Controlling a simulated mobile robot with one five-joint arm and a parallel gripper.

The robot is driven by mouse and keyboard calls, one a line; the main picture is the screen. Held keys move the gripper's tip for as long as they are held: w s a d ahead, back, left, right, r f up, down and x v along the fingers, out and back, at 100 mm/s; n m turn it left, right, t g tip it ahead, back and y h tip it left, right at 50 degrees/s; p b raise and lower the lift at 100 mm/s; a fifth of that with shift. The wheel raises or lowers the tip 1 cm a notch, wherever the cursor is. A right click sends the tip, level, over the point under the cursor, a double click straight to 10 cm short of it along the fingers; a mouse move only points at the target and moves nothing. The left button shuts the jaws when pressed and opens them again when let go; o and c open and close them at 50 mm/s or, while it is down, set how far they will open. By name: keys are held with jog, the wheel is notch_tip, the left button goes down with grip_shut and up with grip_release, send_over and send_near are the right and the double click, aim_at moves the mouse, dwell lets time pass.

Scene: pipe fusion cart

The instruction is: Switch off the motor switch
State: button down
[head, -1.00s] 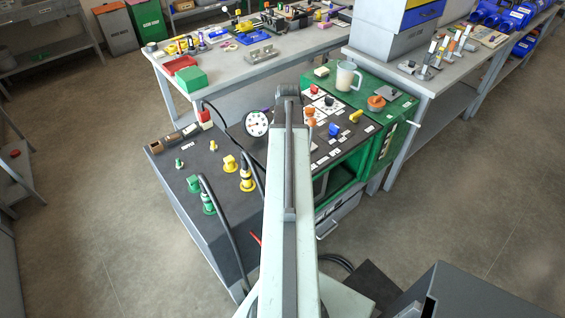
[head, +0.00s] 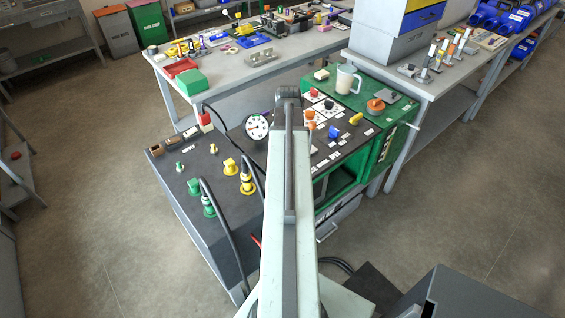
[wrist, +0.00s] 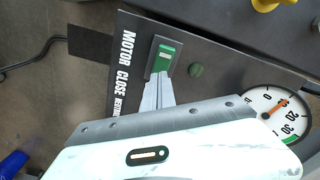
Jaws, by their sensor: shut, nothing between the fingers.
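In the wrist view a green rocker switch (wrist: 164,56) in a dark frame sits on the dark panel, beside the printed word MOTOR. My gripper (wrist: 160,82) is shut and empty. Its narrow fingertips are right at the lower end of the switch; I cannot tell whether they touch it. The fingertips hide part of that end, and I cannot read the switch's position for certain. In the head view my own arm hides the switch and the fingertips.
A round gauge (wrist: 272,118) stands close to the right of my gripper; the head view shows it too (head: 257,127). Yellow fittings (head: 246,180) and black hoses stand on the cart's left. A cup (head: 347,78) stands on the green top.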

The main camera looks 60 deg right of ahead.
notch_tip(320, 180, up, 5)
jog(key=p, duration=0.4)
jog(key=shift+r+p, duration=0.2)
jog(key=shift+p, duration=0.1)
jog(key=w+a+n, duration=0.6)
jog(key=w+a, duration=1.4)
jog(key=a, duration=0.4)
jog(key=w+a+n, duration=0.1)
jog(key=a+n, duration=0.8)
jog(key=a, duration=1.7)
jog(key=shift+w+a+n, duration=0.3)
